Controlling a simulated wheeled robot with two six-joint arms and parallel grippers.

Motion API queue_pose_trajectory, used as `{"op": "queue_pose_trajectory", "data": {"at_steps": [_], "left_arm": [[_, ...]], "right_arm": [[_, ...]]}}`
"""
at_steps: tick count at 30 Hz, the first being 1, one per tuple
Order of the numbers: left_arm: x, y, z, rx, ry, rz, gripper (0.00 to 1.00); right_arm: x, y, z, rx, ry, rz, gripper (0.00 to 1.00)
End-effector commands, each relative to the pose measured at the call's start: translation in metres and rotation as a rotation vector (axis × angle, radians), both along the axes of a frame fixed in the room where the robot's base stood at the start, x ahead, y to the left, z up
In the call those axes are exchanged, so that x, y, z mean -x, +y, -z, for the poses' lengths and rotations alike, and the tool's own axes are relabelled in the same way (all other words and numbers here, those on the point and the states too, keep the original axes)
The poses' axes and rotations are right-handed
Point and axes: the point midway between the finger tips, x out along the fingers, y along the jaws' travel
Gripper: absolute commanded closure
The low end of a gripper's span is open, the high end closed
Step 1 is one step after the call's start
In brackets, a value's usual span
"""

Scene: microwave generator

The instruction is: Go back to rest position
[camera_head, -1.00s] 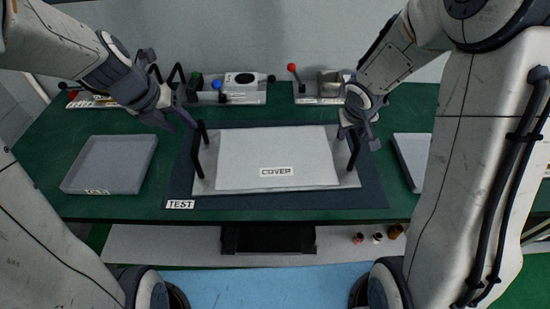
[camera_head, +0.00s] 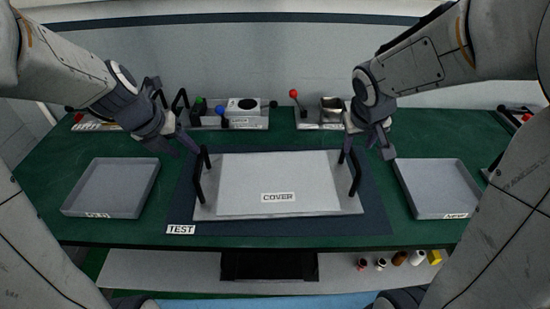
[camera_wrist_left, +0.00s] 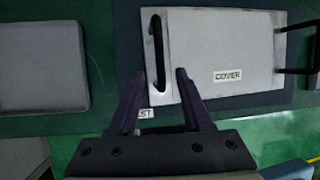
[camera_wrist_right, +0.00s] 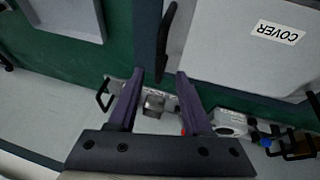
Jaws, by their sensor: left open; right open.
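My left gripper (camera_head: 184,146) is open and empty above the left side of the workbench, just up and left of the left black handle of the cover. In the left wrist view its two fingers (camera_wrist_left: 159,90) stand apart, with the left handle (camera_wrist_left: 157,50) beyond their tips. My right gripper (camera_head: 370,150) is open and empty near the right black handle (camera_head: 356,172). In the right wrist view its fingers (camera_wrist_right: 161,85) are apart, and that handle (camera_wrist_right: 166,40) shows beyond them. The light grey plate labelled COVER (camera_head: 278,170) lies flat on the dark mat labelled TEST (camera_head: 370,222).
A grey tray (camera_head: 112,188) lies left of the mat and another (camera_head: 438,188) right of it. Devices with a blue knob (camera_head: 220,110) and a red-knobbed lever (camera_head: 294,94) stand at the back. A shelf (camera_head: 170,268) below holds several small items at right.

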Motion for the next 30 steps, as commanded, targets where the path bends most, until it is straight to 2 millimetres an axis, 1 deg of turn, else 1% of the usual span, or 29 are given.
{"op": "queue_pose_trajectory", "data": {"at_steps": [4,6,8,11,14,15,17,18,20,21,23,24,25,30], "left_arm": [[0.0,-0.001,0.0,-0.002,0.0,0.006,0.51],[0.002,-0.005,0.0,-0.015,-0.003,0.046,0.51],[0.007,-0.013,0.0,-0.043,-0.01,0.133,0.51],[0.022,-0.036,0.001,-0.121,-0.027,0.394,0.51],[0.044,-0.064,0.002,-0.229,-0.063,0.765,0.51],[0.054,-0.075,0.003,-0.272,-0.083,0.922,0.51],[0.07,-0.089,0.004,-0.333,-0.112,1.161,0.51],[0.081,-0.098,0.005,-0.372,-0.135,1.319,0.51],[0.098,-0.109,0.006,-0.428,-0.173,1.556,0.51],[0.109,-0.116,0.007,-0.462,-0.199,1.715,0.51],[0.126,-0.125,0.008,-0.511,-0.245,1.953,0.51],[0.137,-0.129,0.01,-0.541,-0.277,2.111,0.51],[0.145,-0.132,0.01,-0.563,-0.305,2.23,0.51],[0.191,-0.142,0.015,-0.654,-0.477,2.886,0.51]], "right_arm": [[0.0,0.0,0.0,0.0,0.0,-0.001,0.51],[0.002,0.004,0.0,-0.002,0.005,-0.008,0.51],[0.006,0.01,0.001,-0.006,0.012,-0.021,0.51],[0.02,0.03,0.002,-0.018,0.037,-0.063,0.51],[0.04,0.054,0.004,-0.035,0.074,-0.121,0.51],[0.049,0.064,0.005,-0.042,0.092,-0.146,0.51],[0.063,0.078,0.007,-0.052,0.117,-0.184,0.51],[0.073,0.087,0.008,-0.059,0.135,-0.208,0.51],[0.088,0.099,0.009,-0.07,0.16,-0.246,0.51],[0.099,0.106,0.011,-0.076,0.178,-0.271,0.51],[0.115,0.117,0.012,-0.086,0.204,-0.311,0.51],[0.126,0.124,0.013,-0.091,0.223,-0.336,0.51],[0.134,0.129,0.014,-0.097,0.236,-0.357,0.51],[0.181,0.15,0.018,-0.121,0.316,-0.469,0.51]]}}
